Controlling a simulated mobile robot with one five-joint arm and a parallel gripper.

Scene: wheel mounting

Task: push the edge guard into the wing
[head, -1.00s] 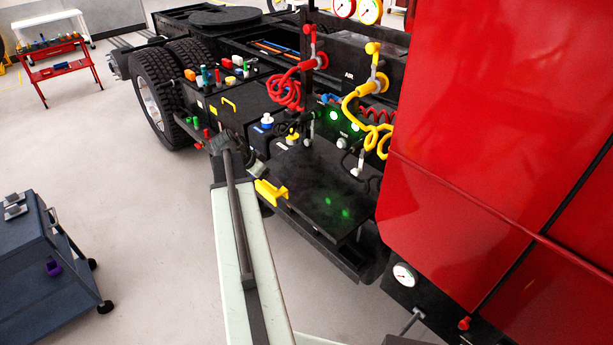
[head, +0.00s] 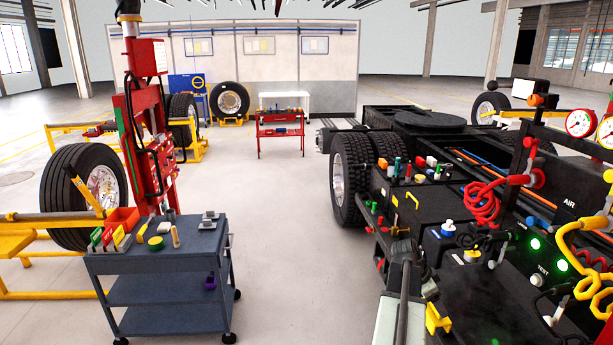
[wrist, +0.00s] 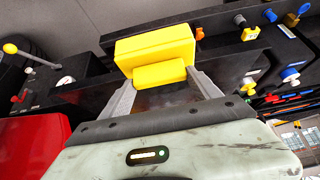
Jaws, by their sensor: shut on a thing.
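My gripper (wrist: 163,84) is shut on a yellow block-like piece, which I take to be the edge guard (wrist: 155,47). The piece lies across both grey fingers in the wrist view, with a thick bar and a smaller roll below it. In the head view the yellow edge guard (head: 436,319) shows beside my gripper (head: 428,288), at the near side of the black truck chassis. I cannot pick out the wing for certain. Whether the guard touches anything besides my fingers is unclear.
The truck's black side (head: 410,215) carries coloured knobs, red and yellow hoses and lit green lamps close to my arm. A blue-grey tool cart (head: 160,255) stands at left, with a wheel (head: 85,195) behind it. Open floor lies between cart and truck.

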